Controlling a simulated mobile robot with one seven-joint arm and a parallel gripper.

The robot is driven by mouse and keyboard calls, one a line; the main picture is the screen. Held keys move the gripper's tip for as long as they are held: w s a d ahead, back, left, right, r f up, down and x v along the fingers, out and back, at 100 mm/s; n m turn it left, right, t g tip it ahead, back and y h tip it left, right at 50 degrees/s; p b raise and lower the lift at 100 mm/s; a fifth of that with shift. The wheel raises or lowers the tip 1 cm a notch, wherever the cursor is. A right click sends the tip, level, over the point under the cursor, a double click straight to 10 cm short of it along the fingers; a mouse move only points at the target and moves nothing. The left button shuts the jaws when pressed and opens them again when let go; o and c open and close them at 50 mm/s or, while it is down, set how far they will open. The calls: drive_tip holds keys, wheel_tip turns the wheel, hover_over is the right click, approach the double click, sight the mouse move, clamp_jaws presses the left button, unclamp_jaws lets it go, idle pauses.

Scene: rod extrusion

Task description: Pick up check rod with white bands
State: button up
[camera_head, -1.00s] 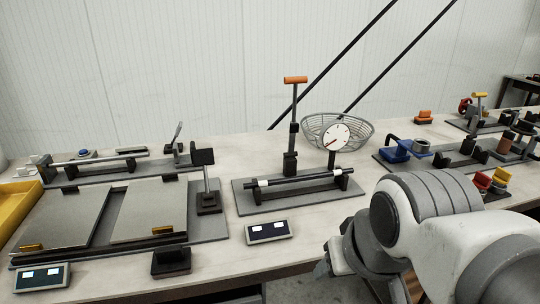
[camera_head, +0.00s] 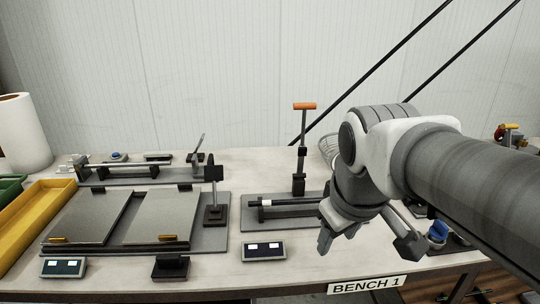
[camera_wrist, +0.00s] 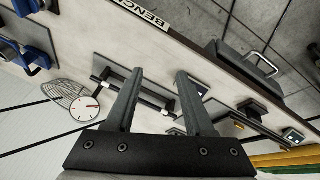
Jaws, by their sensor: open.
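The check rod (camera_head: 290,202) is a slim dark rod with white bands. It lies level on a dark stand on a grey plate (camera_head: 250,222) at the middle of the bench. In the head view one white band shows near its left end, and my arm hides its right end. In the wrist view the rod (camera_wrist: 151,103) passes beyond my fingers, partly covered by the left finger. My gripper (camera_wrist: 160,72) is open with nothing between its fingers. In the head view my gripper (camera_head: 338,238) hangs in front and to the right of the rod, apart from it.
An orange-handled upright press (camera_head: 302,150) stands behind the rod. A small display box (camera_head: 264,251) sits in front of it. Flat plates (camera_head: 95,217) and a yellow tray (camera_head: 32,222) are at left. A dial and wire basket (camera_wrist: 70,95) show in the wrist view.

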drive_tip(key=w+r+n+g+p, duration=0.2)
drive_tip(key=w+r+n+p, duration=0.55)
drive_tip(key=w, duration=0.35)
drive_tip(key=n+g+p, duration=0.2)
drive_tip(key=n+p, duration=0.3)
drive_tip(key=n, duration=0.1)
approach(306, 199)
drive_tip(key=shift+y, duration=0.4)
drive_tip(key=f, duration=0.5)
drive_tip(key=f+b, duration=0.1)
drive_tip(key=f, duration=0.2)
drive_tip(key=shift+w+d+f, duration=0.1)
drive_tip(key=shift+w+d, duration=0.15)
drive_tip(key=shift+d, duration=0.1)
clamp_jaws()
